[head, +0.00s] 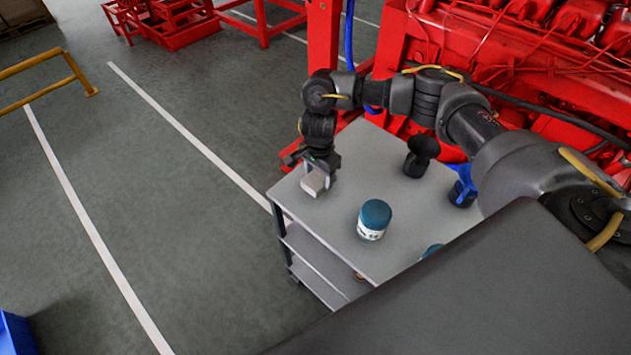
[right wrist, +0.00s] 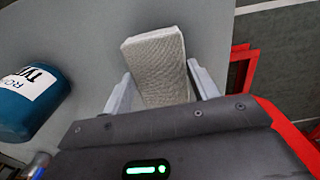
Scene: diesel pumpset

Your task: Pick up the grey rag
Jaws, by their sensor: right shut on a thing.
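The grey rag (head: 314,183) is a small pale folded block at the far left corner of the grey cart top (head: 345,225). It also shows in the right wrist view (right wrist: 158,62), with a woven texture. My right gripper (head: 318,172) points down at the rag, and its two pale fingers (right wrist: 160,92) stand on either side of it, shut on it. I cannot tell whether the rag is touching the cart top or just above it. My left gripper is not in view.
A teal jar with a white label (head: 373,220) stands near the rag; it also shows in the right wrist view (right wrist: 30,103). A black object (head: 420,157) and a blue-and-black item (head: 463,187) stand at the right. Red machinery (head: 520,60) rises behind the cart. Floor left of it is clear.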

